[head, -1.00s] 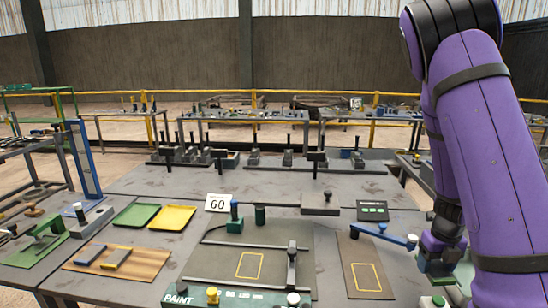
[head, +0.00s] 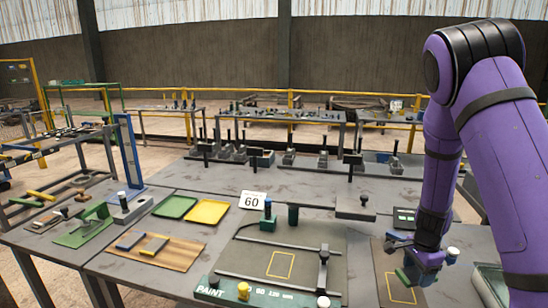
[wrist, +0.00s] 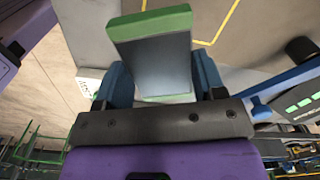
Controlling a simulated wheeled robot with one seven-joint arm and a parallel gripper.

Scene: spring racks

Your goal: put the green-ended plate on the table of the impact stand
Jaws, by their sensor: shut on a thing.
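My gripper (head: 418,264) is shut on the green-ended plate (wrist: 155,62). In the wrist view the plate is a dark grey slab with a green end (wrist: 150,22), between my two blue fingers. In the head view only a small green bit (head: 403,277) of it shows below my gripper, over the right-hand mat with a yellow outline (head: 397,292). A tall blue post (head: 130,155) with a grey base (head: 130,207) stands at the left; no label shows whether it is the impact stand.
A mat marked PAINT (head: 285,240) with rails lies left of my gripper. A "60" sign (head: 253,200) stands behind. A blue lever (head: 398,241) is close to my gripper.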

